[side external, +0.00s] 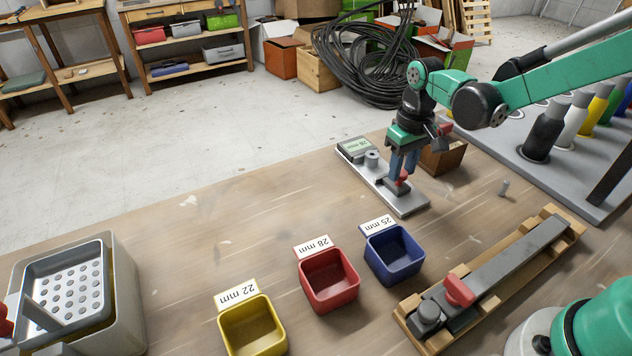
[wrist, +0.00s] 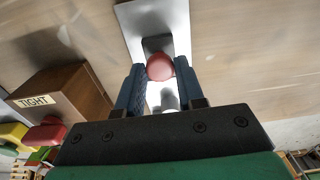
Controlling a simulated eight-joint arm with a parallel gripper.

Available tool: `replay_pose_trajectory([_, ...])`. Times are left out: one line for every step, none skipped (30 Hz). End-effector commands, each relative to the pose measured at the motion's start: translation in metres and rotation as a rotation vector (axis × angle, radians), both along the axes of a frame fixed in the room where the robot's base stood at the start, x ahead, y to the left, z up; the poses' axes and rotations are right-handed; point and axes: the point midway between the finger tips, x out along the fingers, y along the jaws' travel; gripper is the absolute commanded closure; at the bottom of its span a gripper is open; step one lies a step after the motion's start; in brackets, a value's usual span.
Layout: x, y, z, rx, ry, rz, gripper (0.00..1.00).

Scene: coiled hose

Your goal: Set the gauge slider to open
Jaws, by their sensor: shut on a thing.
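The gauge is a light grey plate (side external: 409,208) on the wooden table, with a small display (side external: 356,146) that appears to read 28 mm and a round grey post (side external: 371,159). Its slider is a dark block with a red knob (side external: 402,178), toward the plate's near end. The red knob also shows in the wrist view (wrist: 159,67). My gripper (side external: 400,170) points down over the gauge. In the wrist view its blue fingers (wrist: 158,77) are closed on either side of the knob. The fingers partly hide the middle of the plate.
A brown box marked TIGHT (wrist: 64,100) stands close beside the gauge. Yellow (side external: 253,325), red (side external: 329,281) and blue (side external: 394,255) bins stand in front. A wooden cradle (side external: 535,260) with a grey bar lies at right. A bottle rack (side external: 515,165) stands behind it.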

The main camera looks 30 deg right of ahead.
Motion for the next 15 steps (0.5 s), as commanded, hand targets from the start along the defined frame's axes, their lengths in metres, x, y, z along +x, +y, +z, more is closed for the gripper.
replay_pose_trajectory([-0.0039, -0.0008, -0.0001, -0.002, 0.017, -0.002, 1.00])
replay_pose_trajectory([-0.0040, -0.0008, -0.0002, -0.002, 0.017, -0.002, 1.00])
replay_pose_trajectory([-0.0040, -0.0008, -0.0002, -0.002, 0.017, -0.002, 1.00])
replay_pose_trajectory([-0.0041, -0.0008, -0.0003, -0.002, 0.017, -0.002, 1.00])
replay_pose_trajectory([-0.0041, -0.0008, -0.0003, -0.002, 0.018, -0.002, 0.59])
replay_pose_trajectory([-0.0041, -0.0007, -0.0003, -0.002, 0.017, -0.002, 0.47])
replay_pose_trajectory([-0.0039, -0.0006, -0.0004, -0.001, 0.017, -0.002, 0.39])
replay_pose_trajectory([-0.0038, -0.0006, -0.0004, -0.001, 0.016, -0.001, 0.35])
replay_pose_trajectory([-0.0036, -0.0005, -0.0004, -0.001, 0.015, -0.001, 0.35])
replay_pose_trajectory([-0.0034, -0.0005, -0.0004, -0.001, 0.015, -0.001, 0.35])
replay_pose_trajectory([-0.0033, -0.0004, -0.0004, -0.001, 0.015, -0.001, 0.35])
replay_pose_trajectory([-0.0031, -0.0003, -0.0004, -0.001, 0.014, -0.001, 0.35])
replay_pose_trajectory([-0.0030, -0.0003, -0.0004, -0.001, 0.014, -0.001, 0.35])
replay_pose_trajectory([-0.0029, -0.0002, -0.0004, 0.000, 0.014, -0.001, 0.35])
replay_pose_trajectory([-0.0028, -0.0002, -0.0003, 0.000, 0.013, -0.001, 0.35])
